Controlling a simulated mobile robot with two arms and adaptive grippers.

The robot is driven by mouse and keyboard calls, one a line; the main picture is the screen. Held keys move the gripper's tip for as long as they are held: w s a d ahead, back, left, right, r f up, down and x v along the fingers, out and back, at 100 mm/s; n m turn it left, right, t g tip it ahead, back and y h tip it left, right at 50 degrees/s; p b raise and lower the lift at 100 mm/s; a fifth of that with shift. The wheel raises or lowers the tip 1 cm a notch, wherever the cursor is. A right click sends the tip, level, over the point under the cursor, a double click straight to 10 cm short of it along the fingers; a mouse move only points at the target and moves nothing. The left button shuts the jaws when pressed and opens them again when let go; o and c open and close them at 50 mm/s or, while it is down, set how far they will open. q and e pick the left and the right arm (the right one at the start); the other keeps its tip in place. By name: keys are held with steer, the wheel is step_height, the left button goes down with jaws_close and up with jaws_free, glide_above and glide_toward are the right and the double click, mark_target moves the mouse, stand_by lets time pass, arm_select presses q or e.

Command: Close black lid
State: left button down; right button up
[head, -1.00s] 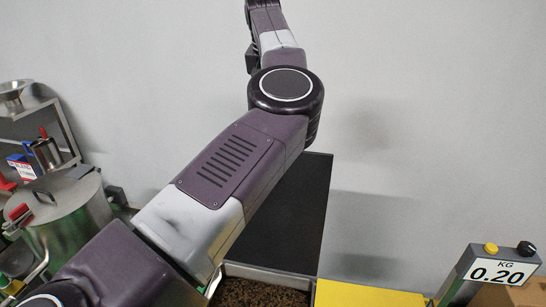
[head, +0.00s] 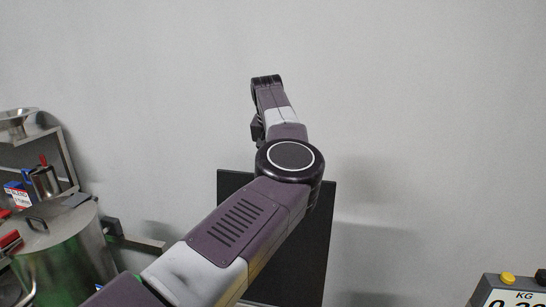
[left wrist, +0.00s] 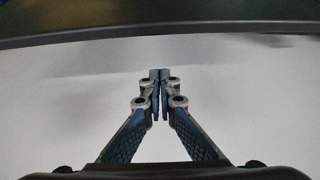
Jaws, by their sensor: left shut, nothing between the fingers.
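The black lid (head: 300,262) stands upright in front of the grey wall in the head view, partly hidden behind my left arm. Its lower edge is near the bottom of the picture. My left arm reaches past the lid, and its far end is above the lid's top edge in the picture; the fingers cannot be made out there. In the left wrist view my left gripper (left wrist: 158,76) is shut and empty. A dark edge (left wrist: 160,30) crosses the top of that view, apart from the fingertips in the picture; it may be the lid. My right gripper is not in view.
A large steel pot (head: 65,255) stands at the left, beside a rack with a steel jug (head: 45,182) and small boxes. A scale display (head: 508,292) is at the lower right. The wall behind is plain.

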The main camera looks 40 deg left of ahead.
arm_select(q)
steer(key=shift+s+d+f+p, duration=0.35)
steer(key=shift+s+f+p, duration=0.25)
steer(key=shift+f, duration=0.25)
steer(key=shift+s+d+f+p, duration=0.35)
steer(key=shift+s+f+p, duration=0.25)
steer(key=shift+f, duration=0.25)
